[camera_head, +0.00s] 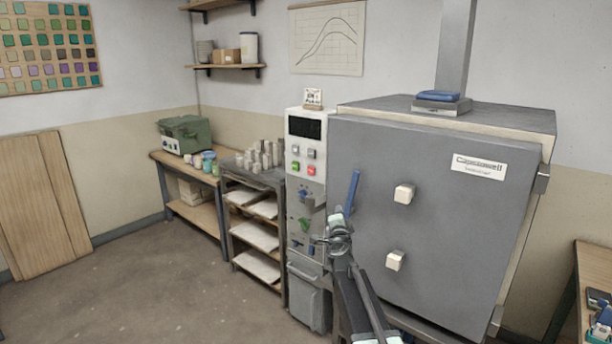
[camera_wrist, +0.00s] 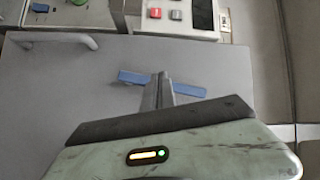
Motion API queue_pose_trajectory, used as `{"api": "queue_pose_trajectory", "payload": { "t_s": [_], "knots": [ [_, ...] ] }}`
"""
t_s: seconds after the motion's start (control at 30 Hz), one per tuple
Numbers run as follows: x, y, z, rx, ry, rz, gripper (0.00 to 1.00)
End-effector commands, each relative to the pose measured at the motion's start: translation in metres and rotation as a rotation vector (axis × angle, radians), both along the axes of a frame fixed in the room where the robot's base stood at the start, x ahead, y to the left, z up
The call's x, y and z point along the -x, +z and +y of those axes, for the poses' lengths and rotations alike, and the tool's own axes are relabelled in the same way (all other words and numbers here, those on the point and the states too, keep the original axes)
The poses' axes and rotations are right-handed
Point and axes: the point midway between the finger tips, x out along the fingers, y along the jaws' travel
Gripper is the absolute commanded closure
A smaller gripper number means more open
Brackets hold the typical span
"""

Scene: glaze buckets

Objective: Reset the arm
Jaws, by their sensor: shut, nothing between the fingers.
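My arm reaches up from the bottom of the head view, with my gripper (camera_head: 338,222) in front of the left edge of the large grey kiln (camera_head: 450,230). In the wrist view my gripper (camera_wrist: 163,84) has its narrow grey fingers together with nothing between them. A blue bar (camera_head: 352,190) stands tilted just above my gripper in the head view. In the wrist view a blue bar (camera_wrist: 135,78) lies across behind the fingertips. I cannot tell whether the fingers touch it.
The control cabinet (camera_head: 306,150) with a dark display and buttons stands left of the kiln, above a grey bin (camera_head: 308,295). A shelf rack (camera_head: 228,218) and bench (camera_head: 172,160) stand further left. A table (camera_head: 592,262) is at the right edge. The floor (camera_head: 150,290) at left is clear.

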Motion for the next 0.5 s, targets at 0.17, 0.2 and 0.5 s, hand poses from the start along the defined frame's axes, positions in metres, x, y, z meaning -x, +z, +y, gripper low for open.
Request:
{"api": "queue_pose_trajectory", "payload": {
  "t_s": [0.17,0.2,0.5],
  "knots": [
    [0.062,-0.020,0.024,0.321,0.270,0.146,1.00],
    [0.081,-0.034,0.029,0.402,0.341,0.205,1.00],
    [0.274,-0.184,0.001,0.892,0.800,0.892,1.00]
  ]
}}
